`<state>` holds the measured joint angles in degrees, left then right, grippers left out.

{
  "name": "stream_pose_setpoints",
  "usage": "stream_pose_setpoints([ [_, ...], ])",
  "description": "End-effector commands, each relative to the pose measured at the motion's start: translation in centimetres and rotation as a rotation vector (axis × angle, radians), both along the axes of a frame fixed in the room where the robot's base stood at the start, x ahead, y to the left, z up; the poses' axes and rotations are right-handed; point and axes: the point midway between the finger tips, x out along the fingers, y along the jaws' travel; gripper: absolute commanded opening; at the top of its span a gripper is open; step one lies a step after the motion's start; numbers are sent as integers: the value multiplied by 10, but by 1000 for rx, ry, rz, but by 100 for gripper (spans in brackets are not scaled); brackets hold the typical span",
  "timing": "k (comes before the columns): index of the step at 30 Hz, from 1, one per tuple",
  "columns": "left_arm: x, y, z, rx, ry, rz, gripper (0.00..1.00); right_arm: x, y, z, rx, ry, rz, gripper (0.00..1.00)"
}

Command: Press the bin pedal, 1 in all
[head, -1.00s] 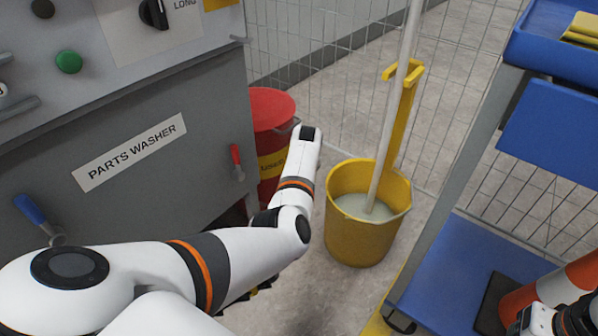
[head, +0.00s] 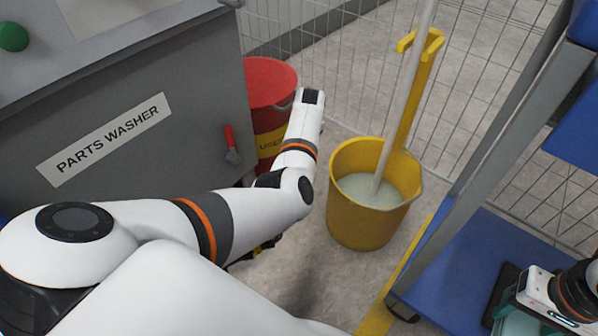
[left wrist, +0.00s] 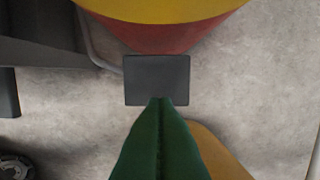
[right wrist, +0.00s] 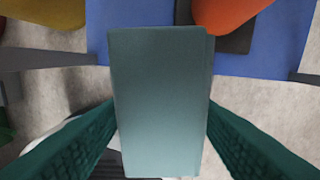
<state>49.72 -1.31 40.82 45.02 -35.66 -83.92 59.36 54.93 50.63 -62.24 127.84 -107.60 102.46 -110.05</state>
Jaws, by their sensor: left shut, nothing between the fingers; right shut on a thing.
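The red bin (head: 268,92) with a yellow band stands beside the parts washer, partly behind my left arm. In the left wrist view, its red and yellow side (left wrist: 165,35) is at the top, and a dark grey square pedal (left wrist: 157,80) sticks out below it. My left gripper (left wrist: 160,101) is shut and empty, its green fingertips at the pedal's near edge; I cannot tell if they touch. The head view hides this pedal. My right gripper (right wrist: 160,108) is shut on a grey-teal box (right wrist: 158,85), between its green fingers.
A yellow mop bucket (head: 365,225) with a mop stands right of the bin. The grey parts washer (head: 140,90) is at left. A blue-shelved cart (head: 450,255) stands at right, and a wire fence (head: 330,60) runs behind. Floor between bin and bucket is narrow.

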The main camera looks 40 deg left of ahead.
Motion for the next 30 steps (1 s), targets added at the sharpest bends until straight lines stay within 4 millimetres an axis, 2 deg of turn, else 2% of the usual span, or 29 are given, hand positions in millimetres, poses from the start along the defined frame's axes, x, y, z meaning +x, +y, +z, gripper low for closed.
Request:
stream_pose_setpoints([
  [1,0,0,-11,-1,0,0,0,0,0,-12,0,0,0,32],
  [12,1,4,-52,-1,-2,2,0,0,0,-62,0,0,0,32],
  [16,1,5,-57,0,-2,1,0,0,0,-69,0,0,0,32],
  [30,0,6,-60,-1,0,1,0,0,0,-70,0,0,0,32],
])
